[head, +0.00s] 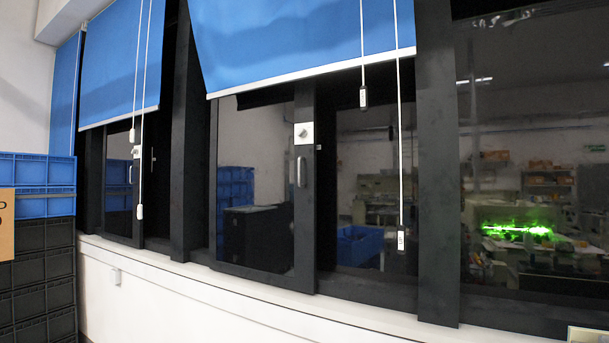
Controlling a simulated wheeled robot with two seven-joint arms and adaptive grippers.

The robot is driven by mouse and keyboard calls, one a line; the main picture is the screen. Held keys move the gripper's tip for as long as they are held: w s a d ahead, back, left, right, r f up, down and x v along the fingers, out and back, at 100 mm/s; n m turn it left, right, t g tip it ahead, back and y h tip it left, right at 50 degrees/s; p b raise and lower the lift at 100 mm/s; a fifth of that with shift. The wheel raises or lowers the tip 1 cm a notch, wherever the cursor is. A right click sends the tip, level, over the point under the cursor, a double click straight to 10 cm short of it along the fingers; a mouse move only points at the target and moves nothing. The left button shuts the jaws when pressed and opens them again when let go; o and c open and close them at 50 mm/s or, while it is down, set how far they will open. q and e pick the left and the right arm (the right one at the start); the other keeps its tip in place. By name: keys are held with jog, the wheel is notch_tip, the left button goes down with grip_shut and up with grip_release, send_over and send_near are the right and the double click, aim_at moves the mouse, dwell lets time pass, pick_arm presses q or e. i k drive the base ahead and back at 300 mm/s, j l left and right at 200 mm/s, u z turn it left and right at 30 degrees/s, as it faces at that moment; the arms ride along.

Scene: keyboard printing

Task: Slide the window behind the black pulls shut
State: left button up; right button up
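Left of that upright, a pane (255,215) shows blue and black crates. Right of it, behind the pulls, a blue bin and a room are seen; I cannot tell whether glass covers this part. Neither of my grippers is in view.
Another window at left has a handle (130,173) and white pulls (140,211). Blue blinds (300,40) cover the window tops. A pale sill (270,300) runs below. Stacked blue and black crates (38,240) stand at the left edge.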

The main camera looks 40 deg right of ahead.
aim_at(263, 198)
jog(key=i+j+z, duration=0.15)
jog(key=i+z, duration=0.3)
jog(key=i, duration=0.65)
